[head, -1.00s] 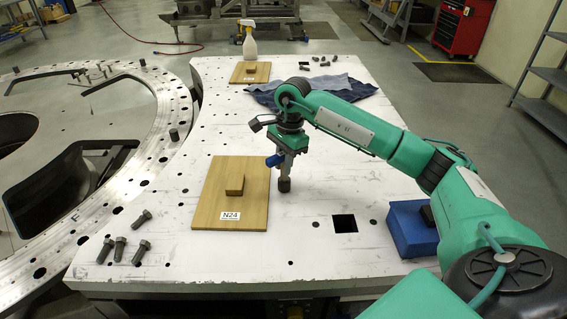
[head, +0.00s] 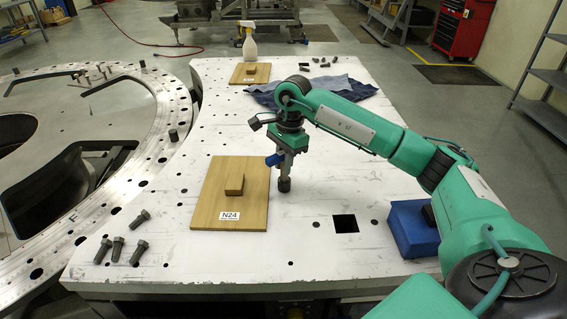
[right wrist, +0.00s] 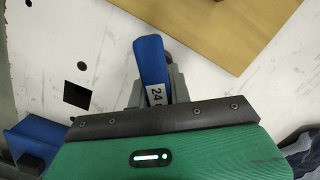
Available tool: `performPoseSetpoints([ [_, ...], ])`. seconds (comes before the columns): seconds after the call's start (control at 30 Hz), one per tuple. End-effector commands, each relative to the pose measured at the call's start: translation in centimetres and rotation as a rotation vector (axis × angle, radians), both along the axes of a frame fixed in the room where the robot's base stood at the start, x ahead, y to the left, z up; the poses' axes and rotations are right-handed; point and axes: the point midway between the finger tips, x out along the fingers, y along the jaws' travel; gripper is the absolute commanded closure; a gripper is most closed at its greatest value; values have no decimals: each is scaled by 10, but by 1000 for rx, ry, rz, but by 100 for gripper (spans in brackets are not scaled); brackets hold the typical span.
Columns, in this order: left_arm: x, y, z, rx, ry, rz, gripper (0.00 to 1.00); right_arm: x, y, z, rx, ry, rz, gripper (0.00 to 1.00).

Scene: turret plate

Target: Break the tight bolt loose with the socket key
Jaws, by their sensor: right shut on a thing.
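My right gripper (head: 287,143) is shut on the socket key, which has a blue handle (head: 273,160) and a dark socket end (head: 284,184). In the right wrist view the blue handle (right wrist: 149,62) shows between my fingers, with a label reading 24. The tight bolt is not visible; I cannot tell whether the socket covers it. Several loose dark bolts (head: 118,248) lie at the plate's left front. My left gripper is not in view.
A second wooden board (head: 262,75), a spray bottle (head: 250,45) and a blue cloth (head: 340,92) are at the back. The metal ring (head: 150,175) borders the left side.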

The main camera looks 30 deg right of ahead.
Motion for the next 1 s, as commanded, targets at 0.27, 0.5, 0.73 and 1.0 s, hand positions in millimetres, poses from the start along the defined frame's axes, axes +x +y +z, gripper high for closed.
performPoseSetpoints([
  [0.27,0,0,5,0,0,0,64,1,-1,11,-1,-3,-1,100],
  [0.5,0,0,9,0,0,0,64,0,0,23,0,-2,0,100],
  [0.73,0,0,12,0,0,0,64,0,0,31,0,-1,0,100],
  [1.0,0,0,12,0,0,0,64,0,0,31,0,-1,0,100],
])
